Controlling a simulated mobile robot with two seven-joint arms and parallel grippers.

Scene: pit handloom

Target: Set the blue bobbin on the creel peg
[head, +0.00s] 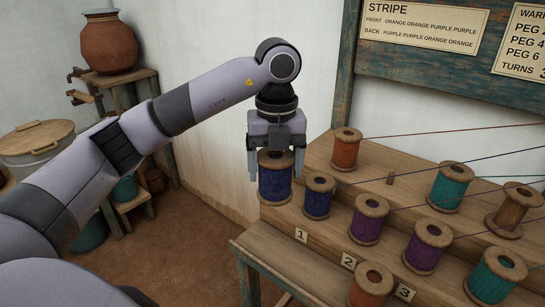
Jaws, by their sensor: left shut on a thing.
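My left gripper (276,168) points down, with one finger on each side of a dark blue bobbin (275,183) with wooden ends. It is shut on this bobbin, which is upright at the left end of the stepped wooden creel (321,238). I cannot tell whether the bobbin's bottom touches the creel. Another dark blue bobbin (318,199) stands on the creel just right of the held one. My right gripper is out of view.
Purple bobbins (369,222), another teal bobbin (495,278) and a brown bobbin (514,210) crowd the creel. Threads (455,130) run off to the right. A sign board (420,75) hangs behind. A clay pot (108,42) stands on a shelf at far left.

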